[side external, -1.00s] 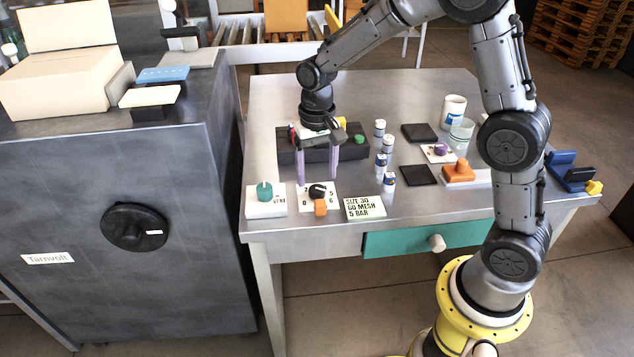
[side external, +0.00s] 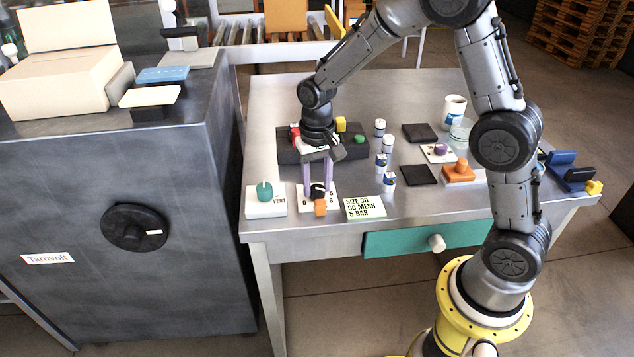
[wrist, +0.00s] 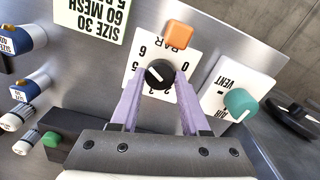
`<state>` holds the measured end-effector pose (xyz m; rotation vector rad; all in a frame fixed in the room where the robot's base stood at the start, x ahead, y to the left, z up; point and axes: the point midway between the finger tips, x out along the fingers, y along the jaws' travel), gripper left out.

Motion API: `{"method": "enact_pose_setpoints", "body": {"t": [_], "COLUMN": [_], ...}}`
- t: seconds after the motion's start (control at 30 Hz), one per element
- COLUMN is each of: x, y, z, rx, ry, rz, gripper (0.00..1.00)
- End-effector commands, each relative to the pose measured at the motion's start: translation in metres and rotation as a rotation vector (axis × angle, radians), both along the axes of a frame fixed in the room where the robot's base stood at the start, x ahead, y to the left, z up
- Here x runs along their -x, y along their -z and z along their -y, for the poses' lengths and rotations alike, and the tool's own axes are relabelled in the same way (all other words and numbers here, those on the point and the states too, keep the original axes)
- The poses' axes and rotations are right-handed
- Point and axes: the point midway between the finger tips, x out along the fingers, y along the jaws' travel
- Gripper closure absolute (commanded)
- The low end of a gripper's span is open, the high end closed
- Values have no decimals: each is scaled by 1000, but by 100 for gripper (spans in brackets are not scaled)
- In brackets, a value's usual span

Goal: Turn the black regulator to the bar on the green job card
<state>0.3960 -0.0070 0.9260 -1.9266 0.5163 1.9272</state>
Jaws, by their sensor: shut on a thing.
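The black regulator (wrist: 159,75) is a round knob with a white pointer line, on a white dial plate (wrist: 187,90) with printed numbers and the word BAR. The green job card (side external: 365,208) lies right of the dial and reads SIZE 30, 60 MESH, 5 BAR. The fingers hide part of the dial.
An orange block (wrist: 179,34) sits at the dial plate's edge. A teal knob (side external: 264,191) on a white VENT plate stands left of it. Several small blue-and-white containers (side external: 381,165) stand right of my gripper. A dark box with buttons (side external: 354,150) is behind.

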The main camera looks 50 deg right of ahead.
Motion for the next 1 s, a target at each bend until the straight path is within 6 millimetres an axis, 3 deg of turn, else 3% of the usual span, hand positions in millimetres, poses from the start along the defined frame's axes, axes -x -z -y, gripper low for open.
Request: {"method": "enact_pose_setpoints", "body": {"t": [0.47,1.0], "x": [0,-1], "y": [-1,-1], "z": [0,0], "rx": [0,1], "ry": [-70,-472], "rz": [1,3], "gripper": [100,100]}}
